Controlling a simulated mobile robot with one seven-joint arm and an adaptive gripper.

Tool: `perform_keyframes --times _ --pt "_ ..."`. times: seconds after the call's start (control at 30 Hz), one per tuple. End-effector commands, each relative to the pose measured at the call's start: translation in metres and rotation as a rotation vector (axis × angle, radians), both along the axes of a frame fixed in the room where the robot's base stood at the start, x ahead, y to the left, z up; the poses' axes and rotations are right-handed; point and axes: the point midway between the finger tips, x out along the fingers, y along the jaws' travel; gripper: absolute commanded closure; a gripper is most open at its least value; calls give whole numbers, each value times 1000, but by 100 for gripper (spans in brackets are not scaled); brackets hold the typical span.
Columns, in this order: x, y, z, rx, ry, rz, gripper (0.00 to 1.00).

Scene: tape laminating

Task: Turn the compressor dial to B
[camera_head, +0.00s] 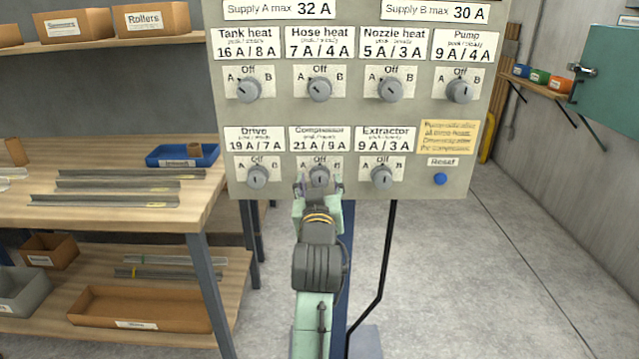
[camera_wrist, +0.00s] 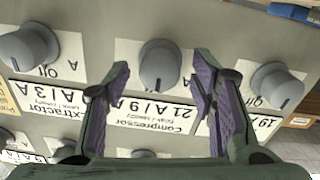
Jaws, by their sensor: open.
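The compressor dial (camera_head: 319,176) is a round grey knob in the lower middle of the control panel, under the label 21 A / 9 A. It also shows in the middle of the wrist view (camera_wrist: 160,65), where the panel appears upside down. Its dark mark appears to point toward its label side, at Off. My gripper (camera_head: 319,187) is in front of this dial, and in the wrist view its open fingers (camera_wrist: 160,75) stand one on each side of the knob. A gap shows on both sides, and I cannot tell whether either finger touches.
The drive dial (camera_head: 257,177) and extractor dial (camera_head: 382,177) flank the compressor dial closely. Another row of dials sits above. A blue reset button (camera_head: 440,179) is at the lower right. A wooden workbench (camera_head: 95,215) stands left; open floor lies right.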

Motion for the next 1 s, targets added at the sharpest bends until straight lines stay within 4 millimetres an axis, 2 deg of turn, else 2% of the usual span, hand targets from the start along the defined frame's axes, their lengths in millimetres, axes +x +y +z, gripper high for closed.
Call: perform_keyframes --times 0.17,0.87,1.0 --pt "0 0 0 0 0 0 50" --pt "0 0 0 0 1 0 97" --pt "0 0 0 5 1 0 97"
